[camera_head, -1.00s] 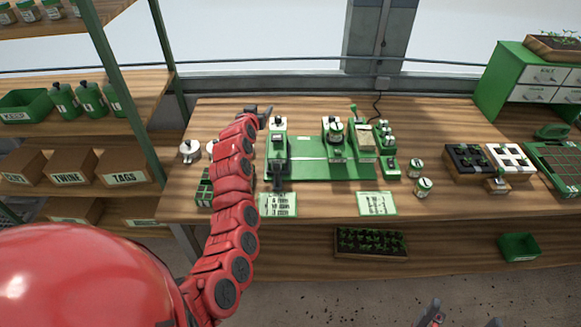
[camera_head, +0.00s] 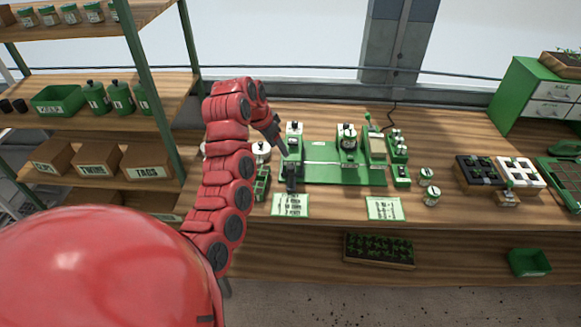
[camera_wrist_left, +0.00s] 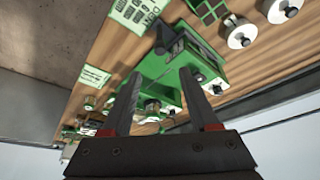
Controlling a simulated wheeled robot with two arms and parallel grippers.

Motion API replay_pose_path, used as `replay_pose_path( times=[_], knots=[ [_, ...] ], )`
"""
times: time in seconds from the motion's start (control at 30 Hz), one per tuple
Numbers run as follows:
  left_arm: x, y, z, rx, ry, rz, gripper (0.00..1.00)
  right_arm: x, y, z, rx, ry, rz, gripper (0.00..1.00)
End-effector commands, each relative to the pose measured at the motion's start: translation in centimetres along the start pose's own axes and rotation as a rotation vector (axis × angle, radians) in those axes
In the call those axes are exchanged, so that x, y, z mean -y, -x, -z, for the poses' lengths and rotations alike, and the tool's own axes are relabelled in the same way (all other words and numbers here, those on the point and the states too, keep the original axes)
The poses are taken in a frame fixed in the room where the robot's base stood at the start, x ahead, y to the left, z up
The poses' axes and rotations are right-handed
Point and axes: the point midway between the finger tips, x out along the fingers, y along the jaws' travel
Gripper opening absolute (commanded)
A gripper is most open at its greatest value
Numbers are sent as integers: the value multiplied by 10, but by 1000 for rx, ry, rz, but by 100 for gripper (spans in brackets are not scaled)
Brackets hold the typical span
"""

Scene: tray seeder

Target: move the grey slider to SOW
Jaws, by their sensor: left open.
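The green seeder (camera_head: 335,163) lies on the bench, with a tall green unit at its left end carrying a white top part (camera_head: 294,130) and a dark handle (camera_head: 291,178) at the front. The grey slider and SOW mark are too small to make out. My left gripper (camera_head: 281,147) is at the left side of that unit, pointing down; contact cannot be told. In the left wrist view my left gripper (camera_wrist_left: 156,92) has its fingers apart, with the seeder's green body (camera_wrist_left: 160,65) beyond and nothing held. My right gripper is out of view.
White round knobbed pieces (camera_head: 261,150) and a green cell tray (camera_head: 262,183) stand left of the seeder. Two cards (camera_head: 290,205) (camera_head: 385,208) lie in front. Jars (camera_head: 432,195) stand right. A shelf post (camera_head: 160,95) rises at left.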

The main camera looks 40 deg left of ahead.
Motion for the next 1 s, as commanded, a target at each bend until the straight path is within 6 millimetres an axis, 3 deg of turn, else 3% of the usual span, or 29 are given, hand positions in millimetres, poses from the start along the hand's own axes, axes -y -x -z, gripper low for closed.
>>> replay_pose_path(
  times=[0.3, 0.4, 0.63, 1.0],
  knots=[
    [-1, -45, 0, 0, -5, 4, 61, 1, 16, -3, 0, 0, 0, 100],
    [-1, -63, -1, 8, 0, -4, 61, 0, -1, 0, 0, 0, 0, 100],
    [-1, -103, 0, 5, -2, -1, 61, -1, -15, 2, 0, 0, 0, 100],
    [1, -127, 1, -2, -2, 5, 61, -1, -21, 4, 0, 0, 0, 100]
  ],
)
